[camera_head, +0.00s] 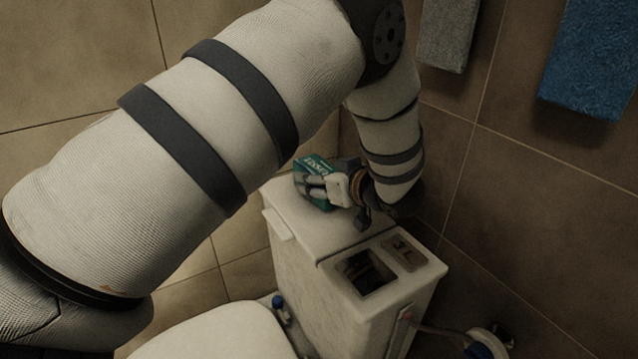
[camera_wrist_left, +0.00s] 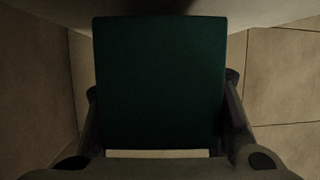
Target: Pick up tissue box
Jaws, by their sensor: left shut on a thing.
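The tissue box (camera_head: 316,179) is a small green box with white lettering, seen above the back part of the white toilet tank lid in the head view. My left gripper (camera_head: 318,187) is shut on it, coming from the right. In the left wrist view the dark green box (camera_wrist_left: 160,82) fills the middle, with a finger of my left gripper (camera_wrist_left: 160,120) along each side. The gripper hides part of the box in the head view. I cannot tell whether the box touches the lid. My right gripper is in neither view.
The white toilet tank (camera_head: 335,290) has an open dark compartment (camera_head: 365,272) at its front right. The toilet seat lid (camera_head: 215,335) lies below. Grey (camera_head: 447,35) and blue (camera_head: 592,60) towels hang on the tiled wall. A round white fitting (camera_head: 487,345) is at lower right.

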